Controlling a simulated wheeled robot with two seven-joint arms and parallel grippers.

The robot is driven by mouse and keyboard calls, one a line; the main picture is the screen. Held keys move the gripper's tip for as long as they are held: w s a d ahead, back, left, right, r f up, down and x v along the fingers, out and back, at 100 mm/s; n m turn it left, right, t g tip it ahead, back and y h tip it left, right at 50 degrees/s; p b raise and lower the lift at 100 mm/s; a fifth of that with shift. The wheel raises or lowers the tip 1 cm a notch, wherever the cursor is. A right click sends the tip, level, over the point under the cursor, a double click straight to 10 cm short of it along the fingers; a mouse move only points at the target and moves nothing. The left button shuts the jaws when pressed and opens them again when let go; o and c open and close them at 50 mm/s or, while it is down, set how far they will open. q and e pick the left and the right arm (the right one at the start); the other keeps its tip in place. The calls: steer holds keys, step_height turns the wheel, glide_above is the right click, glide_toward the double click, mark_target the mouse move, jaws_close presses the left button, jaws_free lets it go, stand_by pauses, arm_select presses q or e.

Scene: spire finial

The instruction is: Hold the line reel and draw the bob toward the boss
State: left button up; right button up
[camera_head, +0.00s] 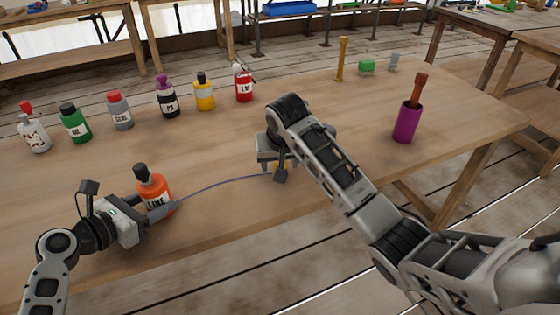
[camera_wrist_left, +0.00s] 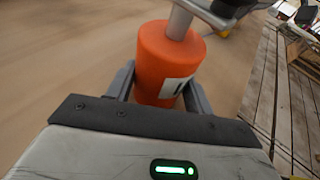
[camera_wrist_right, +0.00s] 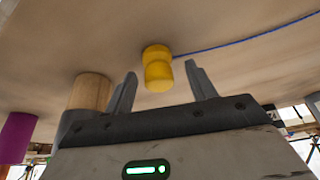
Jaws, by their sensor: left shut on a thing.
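The line reel (camera_head: 153,187) is an orange bottle labelled LINE, standing at the near left of the table. My left gripper (camera_head: 160,210) is shut around it; the left wrist view shows the orange body (camera_wrist_left: 168,62) between both fingers. A thin blue line (camera_head: 225,182) runs from the reel to the yellow bob (camera_head: 282,164). In the right wrist view the bob (camera_wrist_right: 157,68) is at the gap between the fingertips of my right gripper (camera_wrist_right: 160,78), which is open, with space on both sides. A wooden cylinder (camera_wrist_right: 92,91), perhaps the boss, stands beside it; my arm hides it in the head view.
A purple cup (camera_head: 406,123) with a brown handle stands at the right. Several labelled bottles, including a green one (camera_head: 74,124) and a red one (camera_head: 243,85), line the far left. A yellow post (camera_head: 342,60) and small green block (camera_head: 366,67) stand at the back.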

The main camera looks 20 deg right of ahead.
steer(key=v, duration=1.2)
arm_select(q)
steer(key=o, duration=0.8)
steer(key=shift+o, duration=0.2)
steer(key=v, duration=1.2)
steer(key=shift+r, duration=0.1)
steer(key=shift+s, duration=0.15)
